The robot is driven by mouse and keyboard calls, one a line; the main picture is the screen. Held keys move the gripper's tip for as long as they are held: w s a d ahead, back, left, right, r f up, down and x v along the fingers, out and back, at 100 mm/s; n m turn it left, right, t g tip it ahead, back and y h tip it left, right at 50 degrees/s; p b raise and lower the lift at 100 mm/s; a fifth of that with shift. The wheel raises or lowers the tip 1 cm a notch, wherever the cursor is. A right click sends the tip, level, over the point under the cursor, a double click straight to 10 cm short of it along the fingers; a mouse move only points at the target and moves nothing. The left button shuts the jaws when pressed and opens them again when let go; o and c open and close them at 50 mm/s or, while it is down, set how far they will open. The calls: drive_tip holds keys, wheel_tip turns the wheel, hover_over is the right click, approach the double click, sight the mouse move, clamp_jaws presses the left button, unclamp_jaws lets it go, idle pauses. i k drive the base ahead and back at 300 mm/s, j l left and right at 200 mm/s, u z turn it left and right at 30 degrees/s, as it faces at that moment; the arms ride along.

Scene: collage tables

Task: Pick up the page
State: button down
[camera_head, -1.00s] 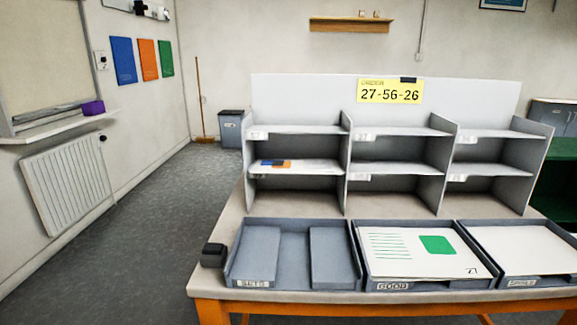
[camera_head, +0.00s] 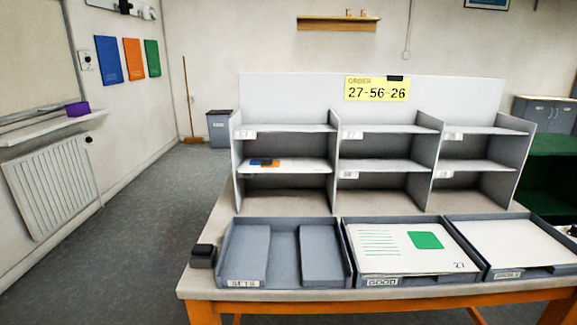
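A white page (camera_head: 385,258) with green lines, a green block and the number 27 lies in the middle tray (camera_head: 345,246), labelled GOOD. Another page, blank white (camera_head: 510,243), lies in the right tray, whose label is hard to read. A page with a blue, an orange and a dark patch (camera_head: 300,168) lies on the middle shelf of the rack's left column. My gripper is not in view.
The left tray (camera_head: 285,250), labelled SETS, holds no page. A grey rack (camera_head: 335,150) with several compartments stands behind the trays under a yellow sign (camera_head: 377,89) reading 27-56-26. A small black box (camera_head: 203,256) sits at the table's left edge. Floor is clear at left.

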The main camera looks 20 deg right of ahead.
sight(251, 165)
drive_tip(key=i+z, duration=0.35)
drive_tip(key=i+j+z, duration=0.15)
drive_tip(key=i+z, duration=0.15)
drive_tip(key=i, duration=0.3)
drive_tip(key=i+j+z, duration=0.35)
drive_tip(key=i+l, duration=0.1)
